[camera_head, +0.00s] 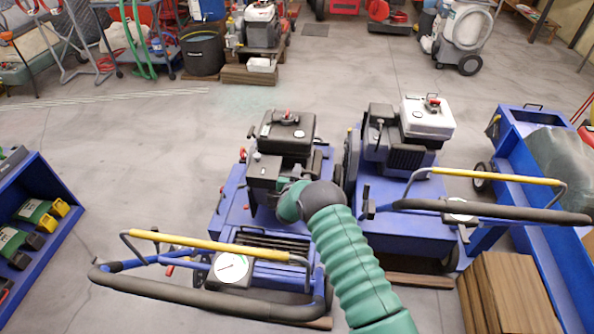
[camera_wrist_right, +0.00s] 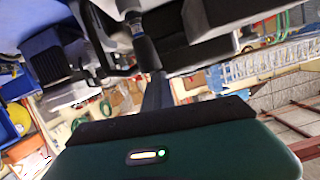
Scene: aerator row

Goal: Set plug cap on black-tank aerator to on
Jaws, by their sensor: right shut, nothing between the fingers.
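The black-tank aerator (camera_head: 290,132) stands at the centre of the head view, with a blue body, dark engine and yellow bar. A small pale round part (camera_head: 257,156) sits on its engine; I cannot tell if it is the plug cap. My right gripper (camera_head: 283,185), on its green-sleeved arm, is beside the near side of this engine and partly hidden by the arm. In the right wrist view the shut, empty fingers (camera_wrist_right: 157,92) point at a dark cylindrical part (camera_wrist_right: 147,52). Contact is unclear. My left gripper is out of view.
A white-tank aerator (camera_head: 428,117) stands close on the right. The black-tank aerator's dark handle (camera_head: 190,298) crosses the front. A blue shelf (camera_head: 50,235) is at left and a blue trailer-like bed (camera_head: 535,215) at right. Open floor (camera_head: 140,150) lies left of the aerators.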

